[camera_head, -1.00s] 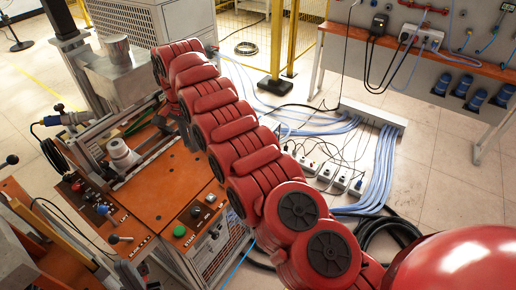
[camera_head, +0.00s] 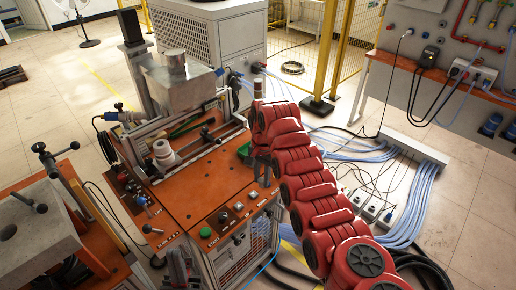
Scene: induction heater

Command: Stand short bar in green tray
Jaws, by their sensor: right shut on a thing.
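My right gripper (camera_head: 262,164) is at the end of the red arm, pointing down over the back right corner of the orange machine top. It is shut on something. The short bar, which I take to be the thing held, cannot be made out from the dark fingers. A small part of the green tray (camera_head: 244,150) shows just left of the gripper; the rest is hidden behind the gripper and arm. Whether the held thing touches the tray cannot be told. A dark shape at the bottom edge appears to be my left gripper (camera_head: 180,270), low beside the machine's front; its jaws are unclear.
The orange machine top (camera_head: 200,200) has buttons and levers at its front and a metal hopper (camera_head: 178,80) behind. A clamp bench (camera_head: 40,235) stands at the left. Cables and power strips (camera_head: 375,207) lie on the floor at the right.

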